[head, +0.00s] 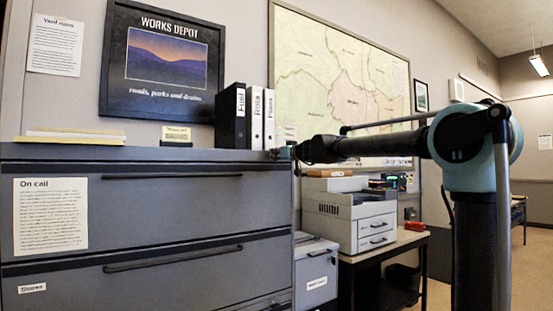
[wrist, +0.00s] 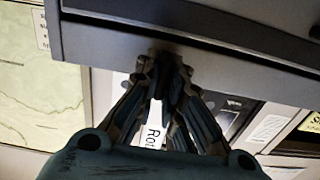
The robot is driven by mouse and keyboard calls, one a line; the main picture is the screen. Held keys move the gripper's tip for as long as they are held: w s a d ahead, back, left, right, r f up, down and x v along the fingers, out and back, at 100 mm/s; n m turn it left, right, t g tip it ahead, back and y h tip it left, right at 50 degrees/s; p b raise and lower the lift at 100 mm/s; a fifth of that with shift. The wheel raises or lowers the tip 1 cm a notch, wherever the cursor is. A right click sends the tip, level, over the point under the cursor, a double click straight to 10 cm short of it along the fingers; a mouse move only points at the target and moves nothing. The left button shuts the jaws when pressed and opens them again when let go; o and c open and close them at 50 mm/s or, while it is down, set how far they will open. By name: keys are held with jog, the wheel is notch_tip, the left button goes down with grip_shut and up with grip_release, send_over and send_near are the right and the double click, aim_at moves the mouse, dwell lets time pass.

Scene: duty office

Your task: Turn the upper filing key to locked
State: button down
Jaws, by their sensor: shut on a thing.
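The grey filing cabinet (head: 200,210) fills the lower left of the head view. My gripper (head: 285,153) is at its top right corner, beside the upper drawer. In the wrist view my gripper (wrist: 168,65) has its fingertips close together against the dark cabinet edge (wrist: 200,35). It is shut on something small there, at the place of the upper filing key. The key itself is hidden by the fingers in both views, so its turn cannot be told.
Black and white binders (head: 254,118) and a yellow folder (head: 70,135) stand or lie on the cabinet top. A printer (head: 350,215) sits on a table to the right, with a smaller grey cabinet (head: 316,270) next to it. A map (head: 340,80) hangs behind my arm.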

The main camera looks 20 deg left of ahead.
jog(key=shift+w+d+m, duration=0.1)
jog(key=shift+m, duration=0.3)
jog(key=shift+w+d+f+m, duration=0.15)
jog(key=shift+f+m, duration=0.05)
jog(key=shift+m, duration=2.65)
jog(key=shift+w+d+f+m, duration=0.1)
jog(key=shift+d+f+m, duration=0.05)
jog(key=shift+m, duration=2.65)
jog(key=shift+w+d+f+m, duration=0.15)
jog(key=shift+f+m, duration=0.05)
jog(key=shift+m, duration=2.65)
jog(key=c, duration=1.7)
grip_release()
jog(key=shift+a, duration=0.1)
jog(key=shift+s, duration=0.1)
